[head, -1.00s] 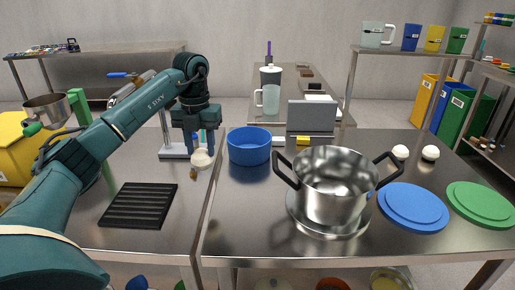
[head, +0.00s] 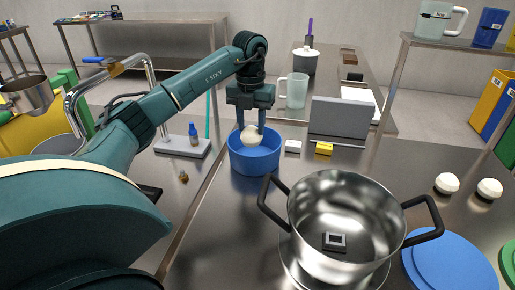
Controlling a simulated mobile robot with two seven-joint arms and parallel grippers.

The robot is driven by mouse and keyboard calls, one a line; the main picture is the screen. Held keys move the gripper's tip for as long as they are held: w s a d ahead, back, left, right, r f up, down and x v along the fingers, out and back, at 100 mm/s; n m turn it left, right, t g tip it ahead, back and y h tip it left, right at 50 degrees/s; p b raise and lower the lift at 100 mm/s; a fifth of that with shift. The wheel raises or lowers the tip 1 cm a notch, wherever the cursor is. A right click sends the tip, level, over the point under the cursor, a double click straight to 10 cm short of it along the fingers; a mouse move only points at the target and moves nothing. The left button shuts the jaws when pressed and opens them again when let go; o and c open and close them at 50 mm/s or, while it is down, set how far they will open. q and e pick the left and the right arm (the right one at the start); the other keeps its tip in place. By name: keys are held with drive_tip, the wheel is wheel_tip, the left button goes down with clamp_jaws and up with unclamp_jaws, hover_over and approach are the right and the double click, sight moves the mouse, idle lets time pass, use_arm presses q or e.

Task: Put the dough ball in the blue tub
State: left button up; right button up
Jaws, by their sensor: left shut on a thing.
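The blue tub (head: 254,161) stands on the steel table, behind and left of the big pot. My left gripper (head: 250,130) points down over the tub and is shut on a pale dough ball (head: 251,138). The ball is at the tub's mouth, in line with its opening. I cannot tell whether it touches the tub's floor. Two other white balls (head: 447,183) (head: 489,188) lie on the table at the right. My right gripper is not in view.
A steel pot (head: 345,225) with black handles stands in front, with a small dark device inside. A blue lid (head: 450,262) lies to its right.

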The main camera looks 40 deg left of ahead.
sight(251, 146)
use_arm(q)
wheel_tip(251, 146, down, 7)
drive_tip(key=shift+f, duration=0.15)
idle(0.4)
drive_tip(key=shift+f, duration=0.15)
drive_tip(key=o, duration=1.1)
drive_tip(key=shift+c, duration=0.2)
wheel_tip(251, 146, up, 12)
drive_tip(key=shift+r, duration=0.2)
drive_tip(key=shift+s, duration=0.1)
